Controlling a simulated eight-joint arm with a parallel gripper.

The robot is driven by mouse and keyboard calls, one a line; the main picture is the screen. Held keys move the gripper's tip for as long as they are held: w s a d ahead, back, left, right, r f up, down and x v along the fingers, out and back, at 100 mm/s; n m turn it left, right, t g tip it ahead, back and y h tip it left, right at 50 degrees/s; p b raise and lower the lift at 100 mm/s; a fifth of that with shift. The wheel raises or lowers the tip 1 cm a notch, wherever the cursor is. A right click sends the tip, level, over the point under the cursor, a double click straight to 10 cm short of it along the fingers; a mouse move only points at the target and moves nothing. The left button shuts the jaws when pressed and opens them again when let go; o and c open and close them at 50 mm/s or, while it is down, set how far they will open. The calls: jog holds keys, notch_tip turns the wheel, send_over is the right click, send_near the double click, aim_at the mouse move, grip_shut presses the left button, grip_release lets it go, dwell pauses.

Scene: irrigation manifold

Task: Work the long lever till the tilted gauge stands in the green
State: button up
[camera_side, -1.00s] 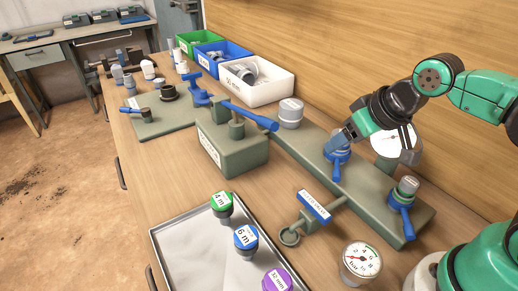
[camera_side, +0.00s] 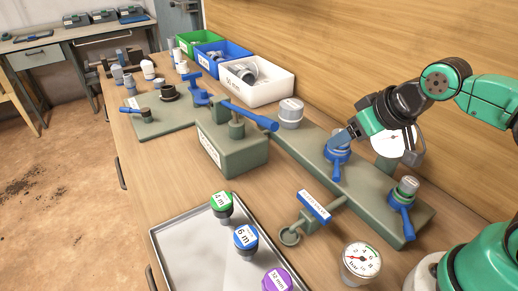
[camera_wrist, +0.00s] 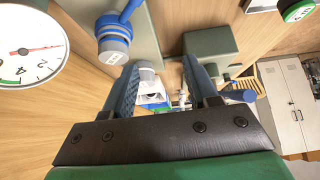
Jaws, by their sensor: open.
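The long blue lever (camera_side: 248,116) sticks out from a post on the green-grey pump box (camera_side: 233,155); in the wrist view the box (camera_wrist: 210,45) and part of the lever (camera_wrist: 240,95) lie beyond the fingers. A tilted white gauge (camera_side: 391,141) stands behind the manifold, partly covered by my arm. A gauge (camera_wrist: 30,45) with a red needle and green arc fills the upper left of the wrist view; the needle appears off the green. My gripper (camera_side: 342,137) is open and empty, close above a blue valve (camera_side: 337,154); fingers (camera_wrist: 163,85) show apart.
Another blue-handled valve (camera_side: 402,206) sits at the manifold's right end. A second gauge (camera_side: 361,263) stands on the bench in front. A tray (camera_side: 185,245) holds green, blue and purple capped parts. Bins (camera_side: 257,88) stand behind the pump box.

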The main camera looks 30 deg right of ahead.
jog(key=shift+r, duration=0.1)
jog(key=c, duration=0.3)
jog(key=a+r, duration=0.1)
jog(key=w+a+r, duration=0.1)
jog(key=r, duration=0.1)
jog(key=w+a+r, duration=0.1)
jog(key=r, duration=0.1)
jog(key=shift+w+r, duration=0.2)
grip_shut()
jog(key=w+a+r, duration=0.1)
jog(key=a+r, duration=0.2)
jog(key=r, duration=0.2)
jog(key=a+r+g, duration=0.1)
jog(key=a+r, duration=0.3)
jog(key=r, duration=0.2)
jog(key=shift+w+r, duration=0.2)
jog(key=shift+w, duration=0.15)
